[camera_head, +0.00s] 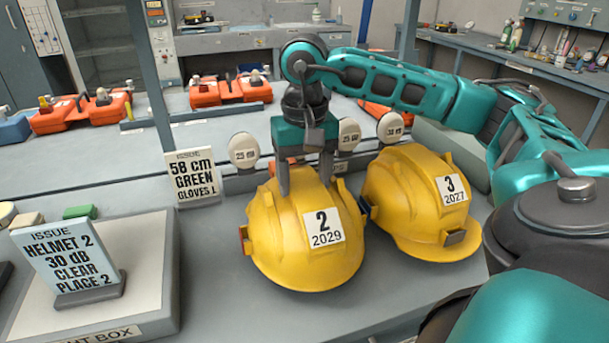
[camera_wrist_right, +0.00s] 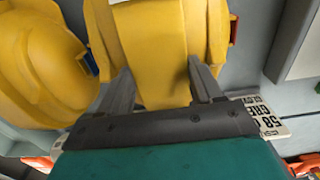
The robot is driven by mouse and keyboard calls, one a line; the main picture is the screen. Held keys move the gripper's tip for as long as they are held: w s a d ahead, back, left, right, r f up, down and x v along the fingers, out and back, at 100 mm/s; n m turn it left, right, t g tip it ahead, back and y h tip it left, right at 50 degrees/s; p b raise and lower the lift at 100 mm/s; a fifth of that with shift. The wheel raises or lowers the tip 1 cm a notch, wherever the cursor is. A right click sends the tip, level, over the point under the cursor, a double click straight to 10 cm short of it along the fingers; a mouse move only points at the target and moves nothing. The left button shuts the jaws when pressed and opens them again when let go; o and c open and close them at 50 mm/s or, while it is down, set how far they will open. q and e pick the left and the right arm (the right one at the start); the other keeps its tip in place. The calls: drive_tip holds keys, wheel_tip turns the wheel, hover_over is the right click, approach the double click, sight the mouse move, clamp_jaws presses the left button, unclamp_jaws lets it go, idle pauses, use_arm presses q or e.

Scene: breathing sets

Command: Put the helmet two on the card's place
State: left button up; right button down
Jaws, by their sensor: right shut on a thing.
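Helmet two (camera_head: 290,235) is yellow with a white label reading 2 and 2029. It is on the grey bench in the middle of the head view. My right gripper (camera_head: 305,188) comes down from above and is shut on the helmet's top ridge. The right wrist view also shows the yellow helmet (camera_wrist_right: 165,50) between the two fingers of my right gripper (camera_wrist_right: 160,90). The issue card (camera_head: 68,258) at the left reads helmet 2, 30 dB, clear, place 2. I cannot tell whether the helmet touches the bench. My left gripper is not in view.
Helmet three (camera_head: 420,200), yellow, stands close to the right of helmet two. A sign (camera_head: 194,178) reading 58 cm, green, gloves L stands behind left. The card stands on a raised box (camera_head: 150,275). Several round dB tags (camera_head: 244,150) stand behind the helmets.

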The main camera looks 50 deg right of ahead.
drive_tip(key=shift+f, duration=0.1)
drive_tip(key=c, duration=0.6)
unclamp_jaws()
drive_tip(key=shift+f, duration=0.1)
drive_tip(key=shift+c, duration=0.2)
drive_tip(key=o, duration=0.5)
